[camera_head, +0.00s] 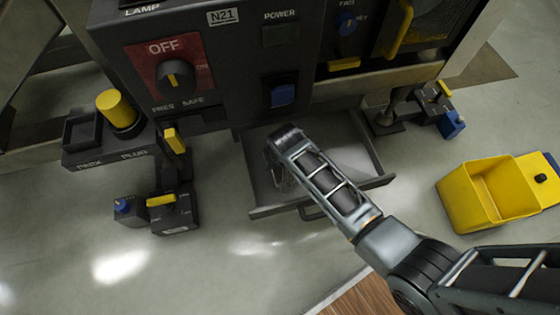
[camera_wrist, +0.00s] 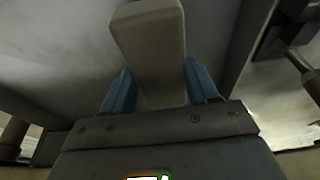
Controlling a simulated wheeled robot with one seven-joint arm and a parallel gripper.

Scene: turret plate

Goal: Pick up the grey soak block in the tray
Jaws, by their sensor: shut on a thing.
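In the wrist view, the grey soak block (camera_wrist: 150,42) sits between the blue fingers of my gripper (camera_wrist: 160,88), which are shut on it. The block's long face points away from the palm. In the head view, my arm reaches down over the open tray (camera_head: 262,211) below the machine's panel. My gripper and the block are mostly hidden there behind my wrist. I cannot tell whether the block still touches the tray floor.
A yellow bin (camera_head: 470,200) stands at the right. A yellow plug (camera_head: 116,109) and dark fixtures (camera_head: 172,212) are at the left. The pale floor in front is clear.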

